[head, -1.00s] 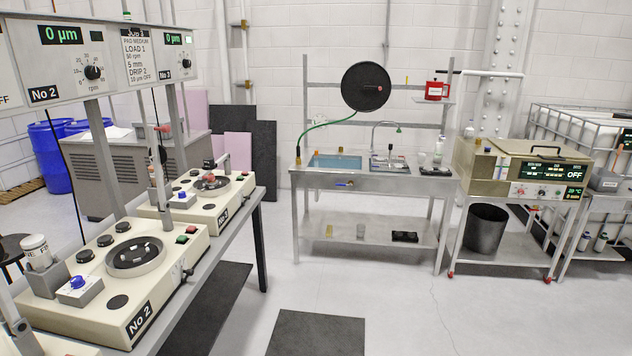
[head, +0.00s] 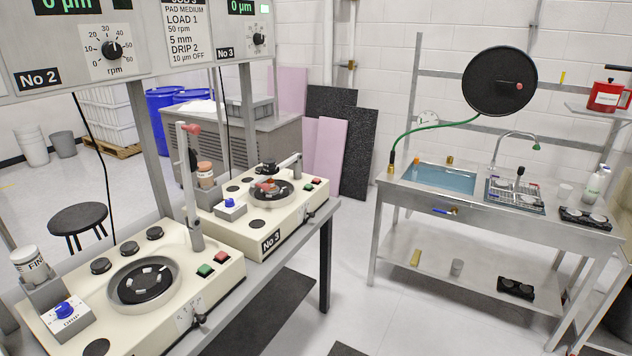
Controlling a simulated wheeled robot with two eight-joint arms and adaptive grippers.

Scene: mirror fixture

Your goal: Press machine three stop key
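Machine three (head: 252,225), a cream polishing machine labelled No 3, stands behind machine two on the bench at left of centre. Its red key (head: 317,182) sits on its right top edge, beside a green key (head: 307,188). No lettering on the keys can be read. The No 3 display panel (head: 243,26) hangs above, cut by the top edge. Neither gripper is in view.
Machine two (head: 88,330) is nearer, with its own green key (head: 205,270) and red key (head: 222,257). An upright post with a red knob (head: 193,190) rises beside it. A steel sink table (head: 480,215) stands at right. Open floor lies between bench and sink.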

